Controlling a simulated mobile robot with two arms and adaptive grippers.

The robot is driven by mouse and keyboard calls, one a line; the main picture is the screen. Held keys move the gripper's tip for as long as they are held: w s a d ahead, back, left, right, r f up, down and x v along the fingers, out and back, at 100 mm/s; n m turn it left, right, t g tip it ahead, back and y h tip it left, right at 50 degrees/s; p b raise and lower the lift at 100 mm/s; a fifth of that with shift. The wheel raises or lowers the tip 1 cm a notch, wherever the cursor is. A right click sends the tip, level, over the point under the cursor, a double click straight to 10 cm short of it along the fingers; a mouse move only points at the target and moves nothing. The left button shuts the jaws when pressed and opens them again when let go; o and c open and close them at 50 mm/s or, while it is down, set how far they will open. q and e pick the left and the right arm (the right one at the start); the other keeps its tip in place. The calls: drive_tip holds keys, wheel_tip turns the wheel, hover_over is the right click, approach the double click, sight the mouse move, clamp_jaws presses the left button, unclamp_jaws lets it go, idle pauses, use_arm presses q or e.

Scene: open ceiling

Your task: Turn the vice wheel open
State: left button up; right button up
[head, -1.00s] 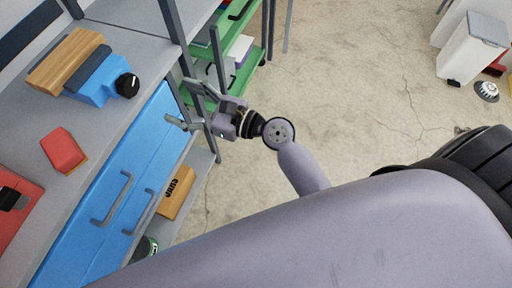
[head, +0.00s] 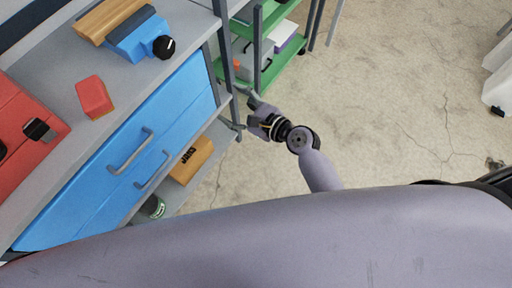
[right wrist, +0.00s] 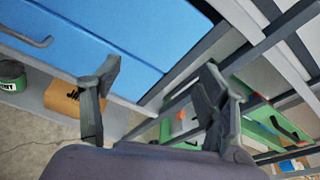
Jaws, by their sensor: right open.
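The blue vice (head: 138,42) stands on the grey workbench, with a wooden block (head: 112,16) along its back. Its wheel (head: 163,46) is a round black knob with a small white mark, facing the bench's front edge. My right gripper (head: 240,108) is off the front of the bench, below and right of the wheel in the head view, touching nothing that I can see. Its two fingers are spread and empty in the right wrist view (right wrist: 158,72). The vice is not visible in the right wrist view. My left gripper is not in view.
The workbench (head: 190,20) has blue drawers (head: 120,165) with grey handles. A red block (head: 95,97) and a red toolbox (head: 25,150) lie on top. A cardboard box (head: 192,160) and a can (head: 153,207) sit on the lower shelf. A green shelf (head: 268,68) stands beyond.

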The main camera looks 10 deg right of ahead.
drive_tip(key=s+d+f+n+g+h, duration=0.1)
drive_tip(key=s+d+f+n+h, duration=0.1)
drive_tip(key=f, duration=0.8)
drive_tip(key=s+d+f+n+g+h, duration=0.1)
drive_tip(key=s+d+f+n+h, duration=0.1)
drive_tip(key=f, duration=0.8)
drive_tip(key=shift+s+d+n+g, duration=0.45)
drive_tip(key=shift+s+n, duration=0.25)
drive_tip(key=shift+n, duration=0.5)
drive_tip(key=shift+d, duration=0.1)
